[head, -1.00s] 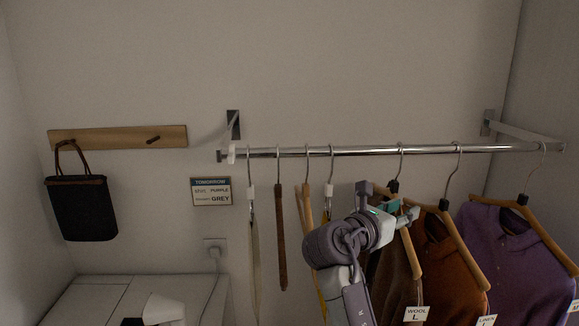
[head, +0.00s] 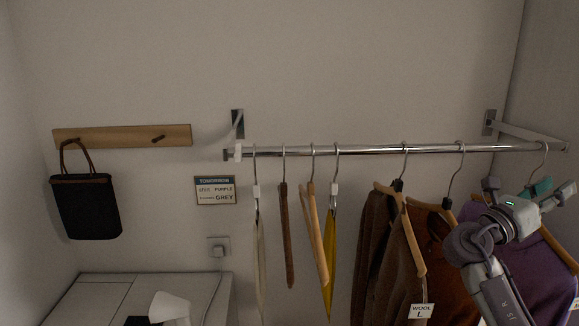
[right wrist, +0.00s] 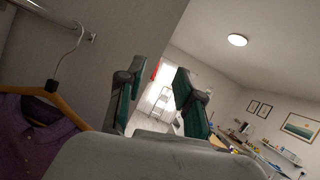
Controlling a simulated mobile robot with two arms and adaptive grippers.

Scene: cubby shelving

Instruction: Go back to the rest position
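My right gripper (head: 530,191) is in front of the purple garment (head: 545,262) at the right end of the rail. In the right wrist view its two green-padded fingers (right wrist: 158,90) stand apart with nothing between them. The purple garment also shows in the right wrist view (right wrist: 35,130), left of the fingers, on its wooden hanger (right wrist: 73,112). My left gripper does not show in the head view.
A chrome rail (head: 370,150) carries several hangers, a brown garment (head: 385,250) and a rust garment (head: 440,270). A black bag (head: 88,207) hangs on a wooden peg board (head: 120,136). A white cabinet (head: 100,290) stands at lower left. The right wrist view shows open room behind.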

